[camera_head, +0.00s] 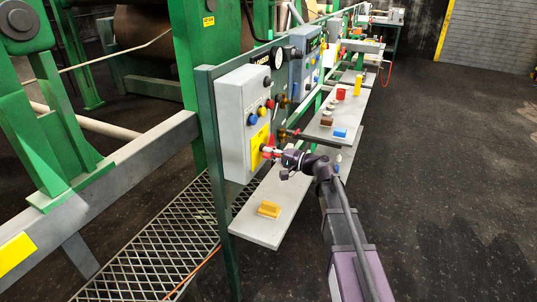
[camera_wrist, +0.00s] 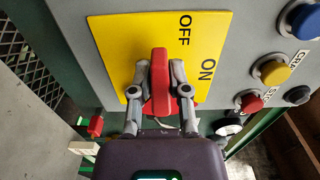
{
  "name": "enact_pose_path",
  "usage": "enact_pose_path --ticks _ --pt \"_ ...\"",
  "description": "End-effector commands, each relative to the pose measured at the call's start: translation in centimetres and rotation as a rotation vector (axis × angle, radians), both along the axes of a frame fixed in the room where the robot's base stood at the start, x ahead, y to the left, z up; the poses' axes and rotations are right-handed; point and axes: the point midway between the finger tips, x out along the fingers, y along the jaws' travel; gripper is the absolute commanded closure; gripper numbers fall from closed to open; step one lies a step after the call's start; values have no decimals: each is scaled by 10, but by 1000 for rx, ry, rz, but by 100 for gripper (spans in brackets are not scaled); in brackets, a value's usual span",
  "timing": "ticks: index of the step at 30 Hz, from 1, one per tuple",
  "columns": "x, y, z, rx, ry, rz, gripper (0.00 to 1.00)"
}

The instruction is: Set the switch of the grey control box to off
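The grey control box (camera_head: 241,106) is mounted on a green post, with a yellow plate (camera_wrist: 112,41) on its face. The plate reads OFF and ON, both sideways in the wrist view. The red switch handle (camera_wrist: 160,72) stands out from the plate and points toward the top of the wrist picture, left of both words. My gripper (camera_wrist: 160,68) has one finger on each side of the handle, both appearing to touch it. In the head view, my gripper (camera_head: 271,151) is at the box's lower front and hides part of the switch.
Blue (camera_wrist: 304,20), yellow (camera_wrist: 275,71) and red (camera_wrist: 250,102) buttons sit beside the plate. A grey shelf (camera_head: 262,234) below the box bears a yellow block (camera_head: 269,209). Dark pipes project near my arm. The floor at right is clear.

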Motion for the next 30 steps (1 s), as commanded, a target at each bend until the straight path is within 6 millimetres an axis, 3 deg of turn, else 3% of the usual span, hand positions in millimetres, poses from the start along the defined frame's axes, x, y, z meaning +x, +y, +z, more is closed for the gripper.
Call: enact_pose_path --ticks 1,3,20,30 --pt "0 0 0 0 0 0 60" --pt "0 0 0 0 0 0 43" --pt "-2 -6 0 0 1 0 43" --pt "-16 -42 0 0 1 -2 43"
